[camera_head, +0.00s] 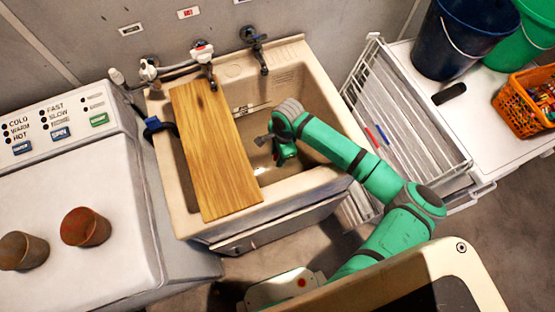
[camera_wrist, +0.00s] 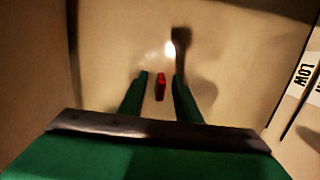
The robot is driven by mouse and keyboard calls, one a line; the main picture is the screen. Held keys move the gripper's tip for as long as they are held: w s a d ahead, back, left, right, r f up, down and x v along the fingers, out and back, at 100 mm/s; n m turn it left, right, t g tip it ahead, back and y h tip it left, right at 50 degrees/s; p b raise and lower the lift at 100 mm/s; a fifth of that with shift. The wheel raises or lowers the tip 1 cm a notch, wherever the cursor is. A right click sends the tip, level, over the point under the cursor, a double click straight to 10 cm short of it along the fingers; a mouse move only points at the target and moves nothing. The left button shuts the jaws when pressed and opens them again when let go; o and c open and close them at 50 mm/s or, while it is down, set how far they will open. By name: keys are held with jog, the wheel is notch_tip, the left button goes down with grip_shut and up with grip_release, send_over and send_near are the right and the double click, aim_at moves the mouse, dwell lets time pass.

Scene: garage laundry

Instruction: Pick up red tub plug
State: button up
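The red tub plug (camera_wrist: 160,87) is a small upright red shape in the wrist view. It is on the pale sink floor, between and slightly beyond the tips of my gripper (camera_wrist: 161,77). The two green fingers are open, with a gap on each side of the plug. I cannot tell how far above the sink floor the fingertips are. In the head view my gripper (camera_head: 285,155) reaches down into the beige sink (camera_head: 322,108), and the plug is hidden there.
A wooden board (camera_head: 212,150) covers the sink's left part. Taps (camera_head: 203,55) stand along the back rim. A white wire rack (camera_head: 400,120) is to the right. A dark object (camera_wrist: 181,36) with a shadow lies beyond the plug in the wrist view.

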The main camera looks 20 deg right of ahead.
grip_shut()
jog(key=shift+r, duration=0.2)
